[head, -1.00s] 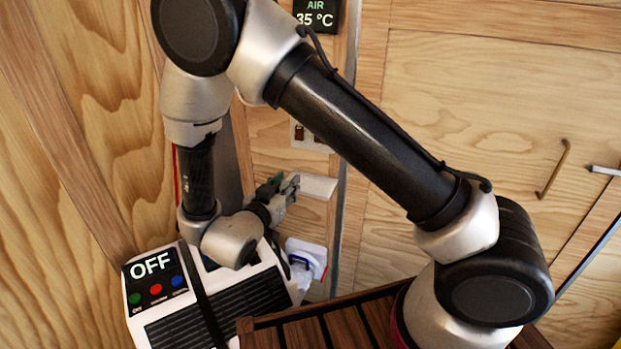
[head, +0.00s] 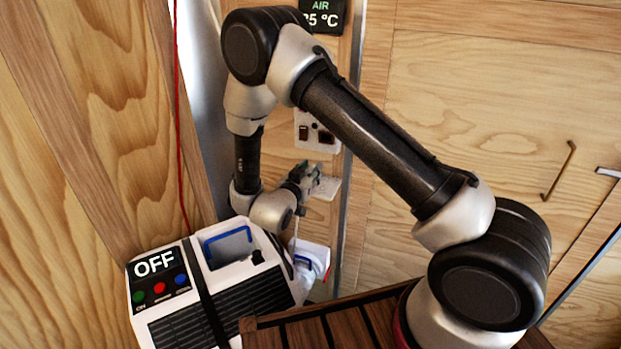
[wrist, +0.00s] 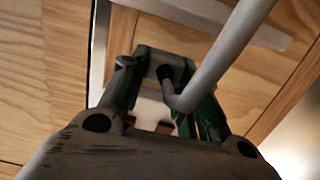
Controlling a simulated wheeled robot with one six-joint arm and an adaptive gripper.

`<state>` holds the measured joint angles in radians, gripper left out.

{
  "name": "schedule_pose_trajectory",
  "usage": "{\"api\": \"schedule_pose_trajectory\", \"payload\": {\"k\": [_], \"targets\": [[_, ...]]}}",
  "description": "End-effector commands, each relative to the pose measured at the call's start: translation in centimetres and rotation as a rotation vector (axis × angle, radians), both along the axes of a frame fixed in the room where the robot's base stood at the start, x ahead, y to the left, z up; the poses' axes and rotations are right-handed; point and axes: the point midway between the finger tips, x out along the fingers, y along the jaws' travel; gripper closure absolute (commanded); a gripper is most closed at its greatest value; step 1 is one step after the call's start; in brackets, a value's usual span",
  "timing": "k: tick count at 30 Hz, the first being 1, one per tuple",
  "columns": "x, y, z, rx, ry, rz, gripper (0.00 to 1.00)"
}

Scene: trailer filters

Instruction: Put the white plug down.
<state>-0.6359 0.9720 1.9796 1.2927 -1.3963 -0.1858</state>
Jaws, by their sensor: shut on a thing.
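My gripper (head: 312,174) is in front of the wood wall, shut on the white plug (wrist: 165,66). The plug looks greyish in the wrist view, between the two dark fingers, with a thick pale cable (wrist: 225,50) running from it to the upper right. In the head view the fingers mostly hide the plug.
A white switch plate (head: 304,130) is on the wall above the ledge. A white box with a blue part (head: 316,255) is below. A white machine reading OFF (head: 150,266) stands at lower left, with an open top recess. A slatted wooden surface (head: 330,325) is in front.

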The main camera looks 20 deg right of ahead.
Motion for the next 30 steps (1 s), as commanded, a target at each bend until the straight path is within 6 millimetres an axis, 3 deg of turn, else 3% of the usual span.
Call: {"api": "schedule_pose_trajectory", "payload": {"k": [5,26,27,30], "targets": [[0.3,-0.3,-2.4,-0.001,0.001,-0.001,1.00],[0.3,-0.3,-3.6,0.000,0.001,0.000,1.00],[0.3,-0.2,-3.6,-0.001,0.002,0.000,0.67],[0.2,-0.2,-3.7,0.000,0.004,0.000,0.49]]}}
